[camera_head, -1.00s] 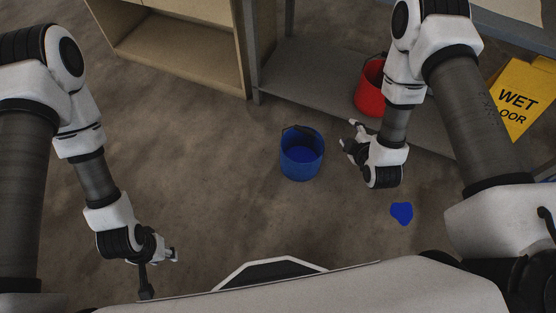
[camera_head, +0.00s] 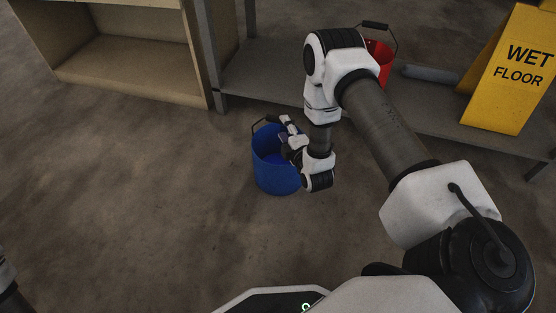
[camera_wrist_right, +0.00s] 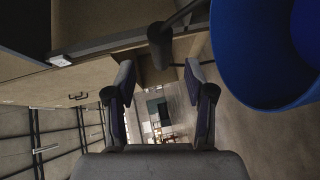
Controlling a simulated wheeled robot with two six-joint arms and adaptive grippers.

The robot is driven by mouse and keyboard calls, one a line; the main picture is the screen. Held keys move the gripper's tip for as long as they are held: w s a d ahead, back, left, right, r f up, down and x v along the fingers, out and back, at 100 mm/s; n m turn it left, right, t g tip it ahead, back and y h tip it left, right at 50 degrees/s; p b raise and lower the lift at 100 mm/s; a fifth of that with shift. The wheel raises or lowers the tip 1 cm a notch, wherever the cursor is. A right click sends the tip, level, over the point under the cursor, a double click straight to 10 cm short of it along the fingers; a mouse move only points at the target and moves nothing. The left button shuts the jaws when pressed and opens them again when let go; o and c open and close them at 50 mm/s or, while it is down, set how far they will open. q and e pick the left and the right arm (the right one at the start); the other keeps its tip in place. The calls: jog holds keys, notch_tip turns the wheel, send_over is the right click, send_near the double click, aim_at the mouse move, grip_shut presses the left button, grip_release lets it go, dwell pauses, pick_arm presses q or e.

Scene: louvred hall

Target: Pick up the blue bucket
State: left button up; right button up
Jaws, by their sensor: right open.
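The blue bucket (camera_head: 275,180) stands upright on the floor near the middle of the head view. Its handle is partly hidden behind my right gripper. My right gripper (camera_head: 288,132) is open at the bucket's upper right side, overlapping its rim in the picture. In the right wrist view the bucket's blue wall (camera_wrist_right: 245,60) fills the upper right. A dark handle grip (camera_wrist_right: 160,47) lies between and just beyond the open fingertips of my right gripper (camera_wrist_right: 160,72), not clasped. My left gripper is out of view.
A low grey shelf (camera_head: 265,75) behind holds a red bucket (camera_head: 382,55), partly hidden by my right arm, a grey cylinder (camera_head: 430,74) and a yellow wet-floor sign (camera_head: 510,75). A wooden cabinet (camera_head: 130,75) stands at back left. The floor at left is clear.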

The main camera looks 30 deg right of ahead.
aim_at(280, 122)
jog(key=b+x, duration=0.2)
jog(key=x, duration=0.1)
jog(key=b+x, duration=0.1)
jog(key=x, duration=0.1)
jog(key=shift+w+f+b, duration=0.1)
jog(key=shift+f+b, duration=0.2)
jog(key=shift+b, duration=0.1)
jog(key=shift+r, duration=0.15)
grip_shut()
jog(key=shift+r+p, duration=0.2)
jog(key=shift+p, duration=0.1)
